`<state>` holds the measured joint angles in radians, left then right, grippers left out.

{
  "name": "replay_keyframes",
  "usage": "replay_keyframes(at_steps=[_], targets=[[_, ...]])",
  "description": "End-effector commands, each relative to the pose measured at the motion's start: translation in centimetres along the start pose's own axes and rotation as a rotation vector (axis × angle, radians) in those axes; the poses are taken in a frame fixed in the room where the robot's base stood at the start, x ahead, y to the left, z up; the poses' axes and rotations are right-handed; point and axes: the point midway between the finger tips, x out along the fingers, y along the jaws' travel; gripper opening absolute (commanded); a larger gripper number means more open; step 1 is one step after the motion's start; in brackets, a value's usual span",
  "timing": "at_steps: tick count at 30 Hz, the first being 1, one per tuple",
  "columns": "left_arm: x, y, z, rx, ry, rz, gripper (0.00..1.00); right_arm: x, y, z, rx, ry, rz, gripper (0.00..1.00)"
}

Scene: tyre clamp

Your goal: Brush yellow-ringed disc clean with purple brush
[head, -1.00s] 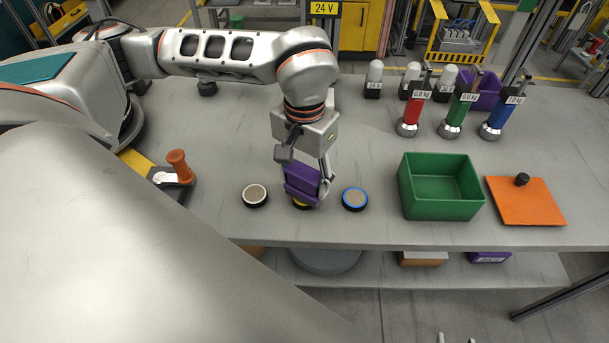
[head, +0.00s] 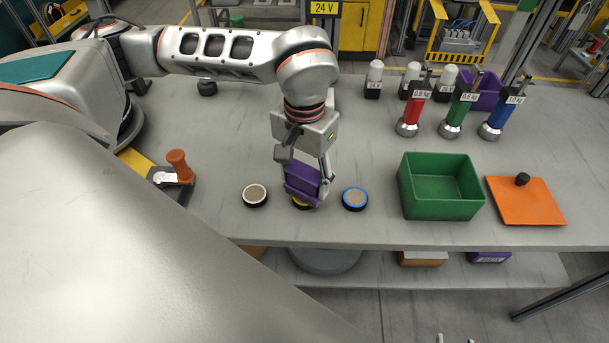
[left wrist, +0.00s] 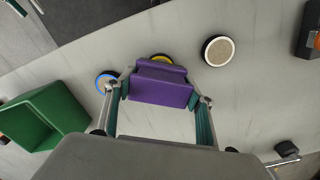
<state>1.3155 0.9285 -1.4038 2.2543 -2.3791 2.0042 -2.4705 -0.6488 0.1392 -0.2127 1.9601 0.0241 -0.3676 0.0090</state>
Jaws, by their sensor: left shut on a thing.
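My left gripper (head: 308,180) is shut on the purple brush (head: 302,184), which also shows between the fingers in the left wrist view (left wrist: 161,84). The yellow-ringed disc (head: 301,205) lies on the table directly under the brush. Most of it is hidden; only part of its yellow ring shows, also in the left wrist view (left wrist: 160,57). I cannot tell for sure whether the brush touches the disc. A white-ringed disc (head: 255,195) lies to its left and a blue-ringed disc (head: 355,198) to its right.
A green bin (head: 440,205) and an orange plate with a black knob (head: 526,203) stand to the right. Red (head: 412,113), green (head: 456,115) and blue (head: 499,117) handled tools stand behind them. An orange-handled tool (head: 179,167) is at left. The front table edge is close.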

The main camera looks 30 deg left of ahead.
Motion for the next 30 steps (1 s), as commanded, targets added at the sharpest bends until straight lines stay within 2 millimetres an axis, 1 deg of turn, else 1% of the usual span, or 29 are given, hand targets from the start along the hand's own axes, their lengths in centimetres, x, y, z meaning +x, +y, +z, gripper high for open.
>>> replay_keyframes(at_steps=[9, 12, 17, 25, 30], targets=[[0.2, 1.2, 0.1, 0.003, -0.004, 0.000, 0.37, 0.1, 0.0, 0.0, 0.000, 0.003, 0.000, 0.40], [0.2, 1.2, 0.1, 0.002, -0.004, 0.000, 0.37, 0.1, 0.0, 0.0, 0.000, 0.003, 0.000, 0.40], [0.2, 0.6, 0.1, 0.000, -0.004, -0.001, 0.37, 0.1, 0.0, 0.0, 0.000, 0.003, 0.000, 0.40], [0.1, -0.9, 0.1, -0.003, -0.004, -0.003, 0.37, 0.1, 0.0, -0.1, 0.000, 0.003, 0.001, 0.40], [0.1, -1.3, 0.1, -0.002, -0.005, -0.002, 0.37, 0.1, 0.0, 0.0, 0.000, 0.003, 0.001, 0.40]])
